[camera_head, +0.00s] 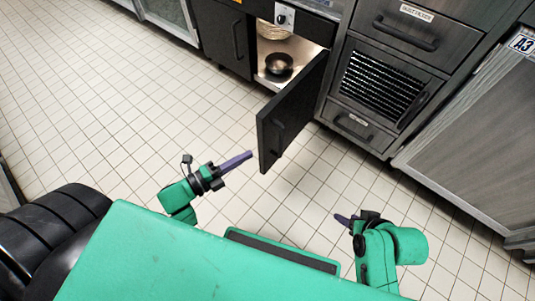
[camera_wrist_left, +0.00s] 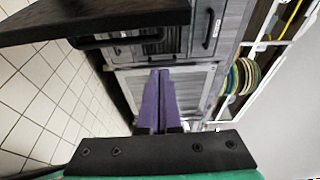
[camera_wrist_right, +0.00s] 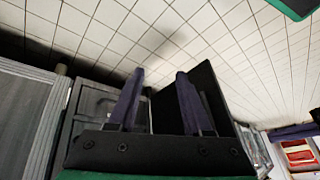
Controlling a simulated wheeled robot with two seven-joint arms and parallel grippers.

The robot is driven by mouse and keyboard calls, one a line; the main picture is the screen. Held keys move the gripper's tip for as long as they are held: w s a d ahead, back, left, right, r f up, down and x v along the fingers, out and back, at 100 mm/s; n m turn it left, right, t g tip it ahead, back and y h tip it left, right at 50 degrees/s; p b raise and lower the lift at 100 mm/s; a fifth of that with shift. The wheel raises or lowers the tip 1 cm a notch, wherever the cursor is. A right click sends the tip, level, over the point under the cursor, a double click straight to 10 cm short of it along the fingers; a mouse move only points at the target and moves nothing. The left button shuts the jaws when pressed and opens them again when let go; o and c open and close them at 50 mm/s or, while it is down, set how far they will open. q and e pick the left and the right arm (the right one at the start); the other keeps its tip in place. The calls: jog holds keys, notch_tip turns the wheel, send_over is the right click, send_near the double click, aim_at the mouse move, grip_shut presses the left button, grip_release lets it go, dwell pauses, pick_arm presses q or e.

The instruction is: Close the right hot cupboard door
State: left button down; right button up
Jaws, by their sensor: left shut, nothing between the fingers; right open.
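The right hot cupboard door (camera_head: 290,118) is a dark panel standing wide open, swung out over the floor from its right side. The open cupboard (camera_head: 300,48) shows a pan (camera_head: 279,63) on its floor. My left gripper (camera_head: 249,155) is shut and empty, its purple fingers just left of the door's free edge, apparently apart from it. In the left wrist view a dark slab, likely the door (camera_wrist_left: 95,22), crosses the upper left. My right gripper (camera_head: 340,218) is open and empty, over the floor to the lower right of the door. In the right wrist view the door (camera_wrist_right: 212,85) rises behind the fingers.
The left cupboard door (camera_head: 222,38) is closed. A knob panel (camera_head: 284,17) sits above the opening. Steel drawers and a grille unit (camera_head: 380,80) stand to the right, then a mesh-fronted cabinet (camera_head: 470,130). The tiled floor (camera_head: 110,110) is clear on the left.

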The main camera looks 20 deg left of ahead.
aim_at(262, 133)
pick_arm(q)
jog(key=w+d, duration=0.1)
jog(key=w, duration=0.2)
jog(key=w+d+b, duration=0.1)
jog(key=w, duration=0.2)
jog(key=w+d+b, duration=0.1)
jog(key=w, duration=0.2)
jog(key=shift+d+r, duration=0.15)
jog(key=shift+d, duration=0.15)
jog(key=shift+w+a+r, duration=0.1)
jog(key=shift+a+r, duration=0.05)
jog(key=shift+a, duration=0.35)
pick_arm(e)
jog(key=w+a+f+t+y, duration=0.2)
jog(key=a+f+t+y, duration=0.1)
jog(key=a, duration=0.3)
jog(key=shift+w+a+t, duration=0.25)
jog(key=shift+a+t, duration=0.05)
jog(key=shift+t, duration=0.1)
